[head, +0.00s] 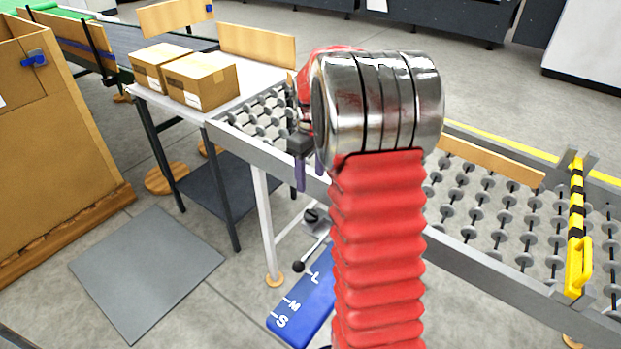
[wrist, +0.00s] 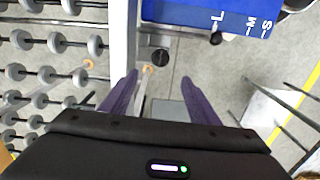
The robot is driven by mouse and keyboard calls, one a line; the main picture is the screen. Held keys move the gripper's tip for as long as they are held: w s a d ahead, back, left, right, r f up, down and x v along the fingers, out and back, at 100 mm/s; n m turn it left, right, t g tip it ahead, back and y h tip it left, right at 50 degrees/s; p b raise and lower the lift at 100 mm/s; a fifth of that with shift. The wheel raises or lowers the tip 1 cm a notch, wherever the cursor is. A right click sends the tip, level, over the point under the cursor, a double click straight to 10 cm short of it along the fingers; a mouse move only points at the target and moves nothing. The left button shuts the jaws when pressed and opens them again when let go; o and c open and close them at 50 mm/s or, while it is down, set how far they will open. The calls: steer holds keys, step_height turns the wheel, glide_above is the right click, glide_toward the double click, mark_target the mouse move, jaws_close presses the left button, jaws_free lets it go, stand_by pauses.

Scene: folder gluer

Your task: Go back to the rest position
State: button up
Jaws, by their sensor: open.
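My gripper (head: 309,172) hangs fingers down in front of the near rail of the roller conveyor (head: 470,250), partly hidden behind my red arm. In the wrist view my gripper (wrist: 159,84) shows two purple fingers spread apart with nothing between them. Below it are a black round knob (wrist: 160,57) by a pale rail and the blue plate marked S, M, L (wrist: 205,12). In the head view the blue plate (head: 303,305) slopes under the conveyor, partly hidden by my arm, with a black ball knob (head: 298,266) beside it.
Two closed cartons (head: 203,82) stand on a pale table at the back left. A big brown cardboard box (head: 50,150) stands at the left edge. A yellow-black bar (head: 577,225) crosses the conveyor at right. A grey mat (head: 147,270) lies on otherwise open floor.

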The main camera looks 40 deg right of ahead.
stand_by(0.5)
steer(key=s+a+r+m+t, duration=0.1)
steer(key=s+a+r, duration=0.4)
steer(key=s+a, duration=0.6)
steer(key=s+a+r+m+t, duration=0.2)
steer(key=s+a+r+t, duration=0.2)
steer(key=s+a, duration=0.7)
step_height(320, 180, up, 2)
steer(key=a, duration=0.3)
steer(key=shift+s+r+t, duration=0.15)
steer(key=shift+s+t, duration=0.15)
steer(key=shift+s, duration=0.05)
steer(key=shift+c, duration=0.5)
